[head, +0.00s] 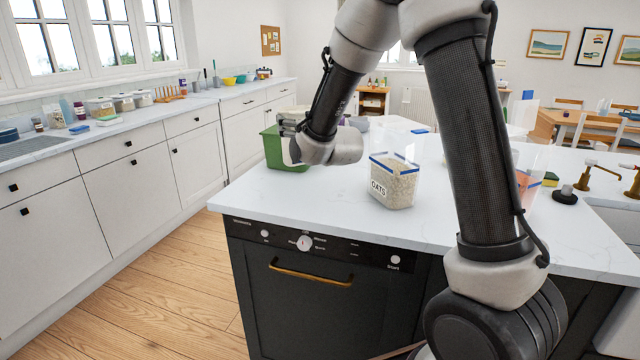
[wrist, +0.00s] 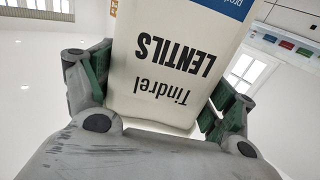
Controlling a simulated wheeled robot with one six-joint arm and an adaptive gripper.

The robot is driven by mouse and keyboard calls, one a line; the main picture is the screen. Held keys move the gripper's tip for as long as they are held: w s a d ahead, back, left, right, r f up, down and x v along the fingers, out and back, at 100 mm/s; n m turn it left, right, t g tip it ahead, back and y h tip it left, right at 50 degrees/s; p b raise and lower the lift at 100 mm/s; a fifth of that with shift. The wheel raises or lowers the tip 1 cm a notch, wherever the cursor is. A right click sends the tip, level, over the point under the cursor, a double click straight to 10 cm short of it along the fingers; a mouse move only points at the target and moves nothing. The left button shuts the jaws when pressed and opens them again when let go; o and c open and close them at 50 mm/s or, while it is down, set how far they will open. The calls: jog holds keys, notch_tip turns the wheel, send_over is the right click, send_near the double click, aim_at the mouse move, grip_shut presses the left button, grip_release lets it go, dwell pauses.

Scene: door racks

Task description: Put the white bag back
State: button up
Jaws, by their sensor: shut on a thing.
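The white bag (wrist: 170,60) fills the middle of the wrist view. It is printed "Tindrel LENTILS", shows upside down there and has a blue patch at its upper edge. My gripper (wrist: 157,95) is shut on it, with a green-padded finger on each side. In the head view my gripper (head: 290,122) is over the far left part of the island, by a green tub (head: 276,150). I cannot clearly make out the bag in the head view; my wrist and gripper cover that area.
The white island top (head: 320,205) bears a clear bin with blue trim around oats (head: 393,182), right of my gripper. Another clear bin (head: 528,160) stands behind my arm, near a brass tap (head: 600,178). The counter (head: 150,108) along the left wall holds several jars. Wooden floor lies between.

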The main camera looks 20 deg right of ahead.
notch_tip(320, 180, down, 6)
jog(key=shift+d+r, duration=0.15)
jog(key=shift+r, duration=0.1)
jog(key=shift+f, duration=2.2)
jog(key=o, duration=1.3)
jog(key=shift+c, duration=0.2)
